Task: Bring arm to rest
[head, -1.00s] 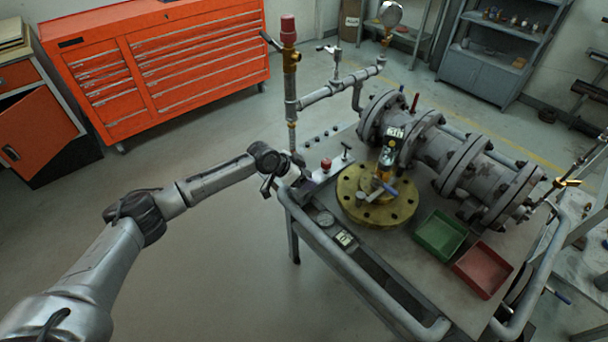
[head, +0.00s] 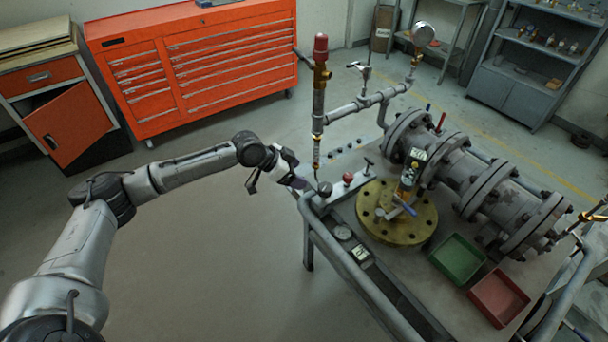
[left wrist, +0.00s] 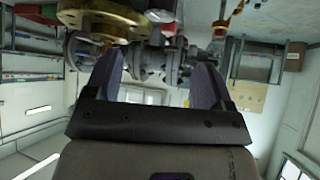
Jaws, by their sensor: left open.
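My left arm (head: 195,168) comes in from the left in the head view, stretched toward the cart. Its left gripper (head: 301,184) is at the near-left corner of the cart (head: 350,268), close to the rail; whether it touches is too small to tell. In the left wrist view the left gripper (left wrist: 157,72) has its two dark fingers wide apart, with nothing held between them. The brass flange (left wrist: 95,22) and the grey pipework show beyond the fingers there. My right gripper is not in view.
The cart carries a brass flange (head: 397,228), a flanged grey valve (head: 470,172), a green tray (head: 457,260) and a red tray (head: 498,298). An upright pipe with a red cap (head: 320,45) rises close beside the left gripper. Open floor (head: 210,260) lies left of the cart.

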